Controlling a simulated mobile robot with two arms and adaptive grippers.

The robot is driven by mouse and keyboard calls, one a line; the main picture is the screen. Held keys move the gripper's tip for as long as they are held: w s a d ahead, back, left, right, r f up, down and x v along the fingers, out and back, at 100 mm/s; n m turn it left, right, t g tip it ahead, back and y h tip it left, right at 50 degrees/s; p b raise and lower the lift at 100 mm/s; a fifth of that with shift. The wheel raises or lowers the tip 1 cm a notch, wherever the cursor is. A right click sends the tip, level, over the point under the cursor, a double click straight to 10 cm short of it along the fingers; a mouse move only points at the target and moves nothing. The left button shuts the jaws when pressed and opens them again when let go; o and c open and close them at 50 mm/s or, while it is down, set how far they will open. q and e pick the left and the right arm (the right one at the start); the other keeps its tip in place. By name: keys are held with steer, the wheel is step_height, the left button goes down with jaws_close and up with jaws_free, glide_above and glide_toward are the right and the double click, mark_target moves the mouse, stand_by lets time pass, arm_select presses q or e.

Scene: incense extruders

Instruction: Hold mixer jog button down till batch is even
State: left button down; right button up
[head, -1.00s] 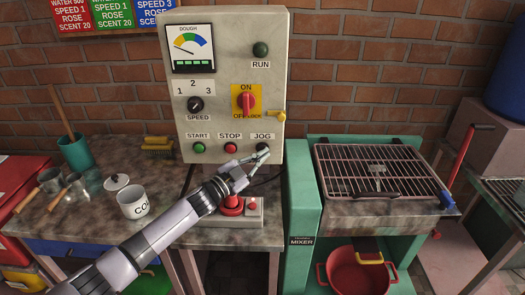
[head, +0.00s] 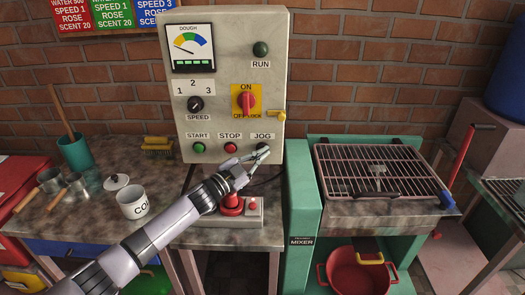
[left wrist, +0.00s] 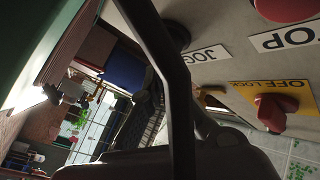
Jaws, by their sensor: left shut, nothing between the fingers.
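The grey mixer control panel (head: 226,105) stands upright against the brick wall. Its dark jog button (head: 263,147) is at the lower right, under the JOG label, and is partly hidden by my fingers. My left gripper (head: 262,154) is shut and empty, with its fingertips at the button. Whether the button is pressed in cannot be told. In the left wrist view the dark button (left wrist: 178,35) shows beside the JOG label, partly behind a finger. The dough gauge (head: 190,47) is at the panel's top left. The run lamp (head: 261,49) looks dark green. My right gripper is not in view.
A red ON/OFF switch (head: 246,100) and the start (head: 199,147) and stop (head: 231,147) buttons are near my gripper. A red emergency-type button (head: 232,207) sits below my wrist. A green mixer frame with a wire rack (head: 375,170) stands to the right. A white mug (head: 132,203) is at left.

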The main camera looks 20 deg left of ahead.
arm_select(q)
steer(key=shift+w+a, duration=0.2)
steer(key=shift+w, duration=0.3)
stand_by(3.5)
steer(key=shift+s, duration=0.1)
steer(key=shift+s+d+p, duration=0.25)
steer(key=shift+s+p, duration=0.1)
steer(key=shift+s, duration=0.45)
steer(key=s+p, duration=0.1)
steer(key=s+d+p, duration=0.1)
steer(key=s, duration=0.1)
steer(key=s+p, duration=0.1)
steer(key=shift+s+d, duration=0.25)
steer(key=shift+s, duration=0.15)
steer(key=shift+f, duration=0.1)
